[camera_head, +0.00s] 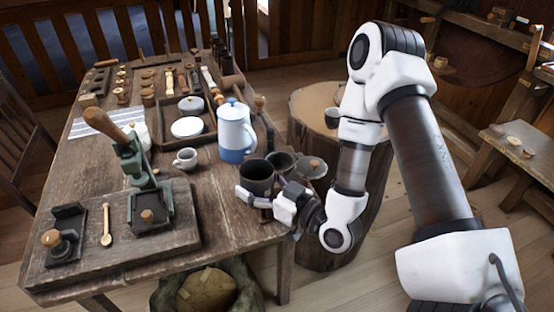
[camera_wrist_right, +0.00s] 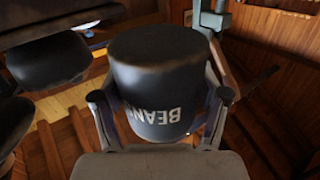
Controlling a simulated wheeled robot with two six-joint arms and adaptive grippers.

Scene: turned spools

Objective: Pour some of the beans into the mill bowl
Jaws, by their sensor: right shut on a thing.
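My right gripper (camera_head: 259,203) is at the table's front right corner, shut on a dark beans can (camera_head: 257,178). The can looks upright and open-topped in the head view. In the right wrist view, the can (camera_wrist_right: 160,75) sits between both fingers, its white BEANS lettering upside down. I cannot tell whether its base touches the table, and its contents do not show. A green lever device (camera_head: 134,165) with a wooden handle stands on a board at left. I cannot clearly make out which thing is the mill bowl. My left gripper is not in view.
A second dark vessel (camera_head: 281,161) stands right behind the can. A white and blue jug (camera_head: 236,135) and a small cup (camera_head: 186,158) are close by. A wooden spoon (camera_head: 106,228) lies on the board (camera_head: 185,235). A round stump (camera_head: 305,104) stands beyond the table's right edge.

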